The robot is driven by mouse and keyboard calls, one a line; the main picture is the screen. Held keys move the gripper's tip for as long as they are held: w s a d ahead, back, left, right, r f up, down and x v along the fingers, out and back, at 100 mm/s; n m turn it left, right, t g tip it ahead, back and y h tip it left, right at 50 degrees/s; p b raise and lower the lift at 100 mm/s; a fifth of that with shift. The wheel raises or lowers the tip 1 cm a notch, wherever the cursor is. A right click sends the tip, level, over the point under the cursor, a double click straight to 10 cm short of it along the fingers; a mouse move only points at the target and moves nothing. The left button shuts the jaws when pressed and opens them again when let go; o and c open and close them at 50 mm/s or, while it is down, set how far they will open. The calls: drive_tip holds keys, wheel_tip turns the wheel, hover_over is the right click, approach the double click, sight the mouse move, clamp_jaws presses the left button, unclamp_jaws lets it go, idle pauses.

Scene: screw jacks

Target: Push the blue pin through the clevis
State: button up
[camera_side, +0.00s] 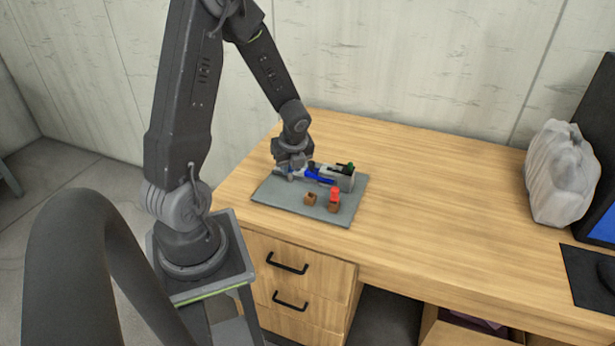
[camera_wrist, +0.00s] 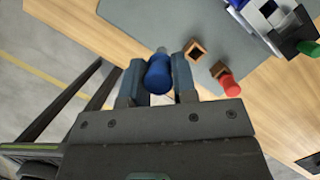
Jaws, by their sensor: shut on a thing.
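The blue pin (camera_wrist: 159,75) is between the two fingers of my gripper (camera_wrist: 159,72) in the wrist view. Its thick blue end faces the camera and a grey tip shows beyond it. My gripper (camera_side: 290,166) is low over the left back part of the mat in the side view. A grey fixture (camera_side: 342,179) with blue, dark and green parts stands to its right. In the wrist view this fixture (camera_wrist: 268,14) is at the top right, apart from the held pin. I cannot make out the clevis opening; the fixture is partly out of the wrist frame.
A grey mat (camera_side: 280,203) lies on the wooden desk (camera_side: 430,190). On its front part are a small brown hollow block (camera_side: 310,199) and a red peg (camera_side: 334,193) at a second brown block (camera_side: 333,208). The desk right of the mat is clear up to a pale sculpted object (camera_side: 562,175).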

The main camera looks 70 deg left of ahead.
drive_tip(key=s+a+r, duration=0.3)
drive_tip(key=s, duration=0.2)
drive_tip(key=w+r, duration=0.1)
drive_tip(key=w, duration=1.7)
drive_tip(key=shift+w+r, duration=0.2)
drive_tip(key=shift+r, duration=0.05)
drive_tip(key=shift+d+f, duration=0.1)
drive_tip(key=shift+f, duration=2.45)
drive_tip(key=shift+f, duration=1.75)
drive_tip(key=o, duration=1)
drive_tip(key=shift+w, duration=0.1)
